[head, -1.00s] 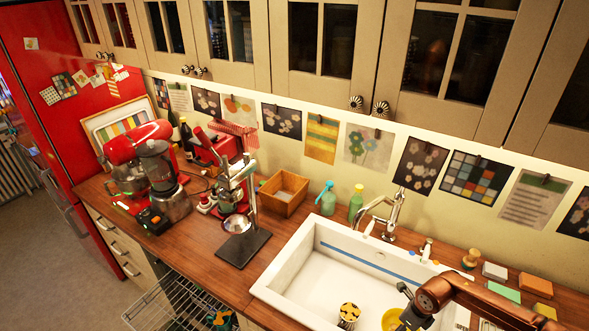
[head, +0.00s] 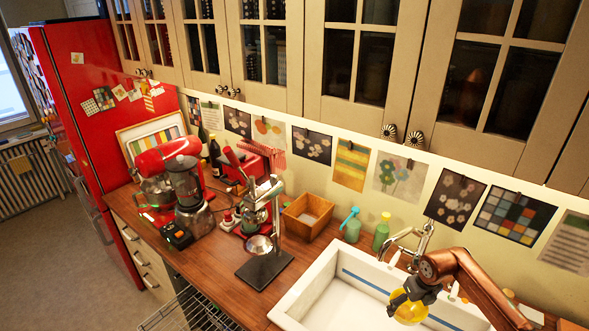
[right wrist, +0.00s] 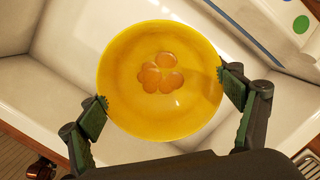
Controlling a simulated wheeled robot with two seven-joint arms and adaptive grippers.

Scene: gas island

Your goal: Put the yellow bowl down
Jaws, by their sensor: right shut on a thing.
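The yellow bowl (head: 408,311) is in my right gripper (head: 415,292), over the white sink (head: 303,287) at the lower right of the head view. In the right wrist view the bowl (right wrist: 160,115) opens toward the camera, with a few orange round marks inside its base. The green-padded fingers of the gripper (right wrist: 162,90) press on opposite sides of its rim. The sink's pale basin (right wrist: 65,50) lies behind the bowl. The bowl's height above the basin is hard to tell. My left gripper is out of view.
The chrome faucet (head: 412,245) stands close behind my right arm. A teal bottle (head: 350,228) and a green bottle (head: 382,232) stand behind the sink. A juicer (head: 262,245) and a wooden box (head: 307,215) are left of it. A wire rack (head: 190,312) sticks out below the counter.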

